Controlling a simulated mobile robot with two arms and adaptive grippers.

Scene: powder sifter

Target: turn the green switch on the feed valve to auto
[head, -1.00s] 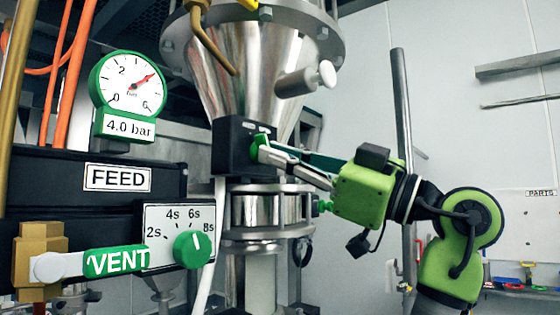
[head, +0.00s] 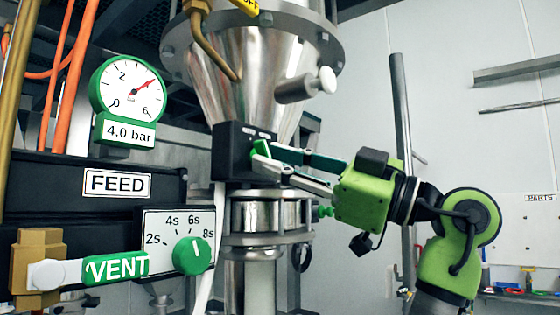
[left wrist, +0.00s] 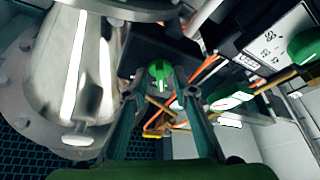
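The green switch (head: 261,149) sits on the front of a black box (head: 229,150) below the steel hopper. Small white lettering above it is too small to read, so I cannot tell which position the switch points to. My left gripper (head: 274,159) reaches in from the right, its two fingers spread just in front of the switch. In the left wrist view the green switch (left wrist: 160,73) shows beyond and between the open fingertips (left wrist: 160,95), with a gap on either side. My right gripper is not in view.
A gauge (head: 127,85) reading near 4 bar, a FEED panel (head: 150,215), a green timer knob (head: 192,255) and a VENT lever (head: 115,267) stand at left. The steel hopper (head: 250,75) is above, a clamp ring (head: 265,212) below. The right wall side is fairly open.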

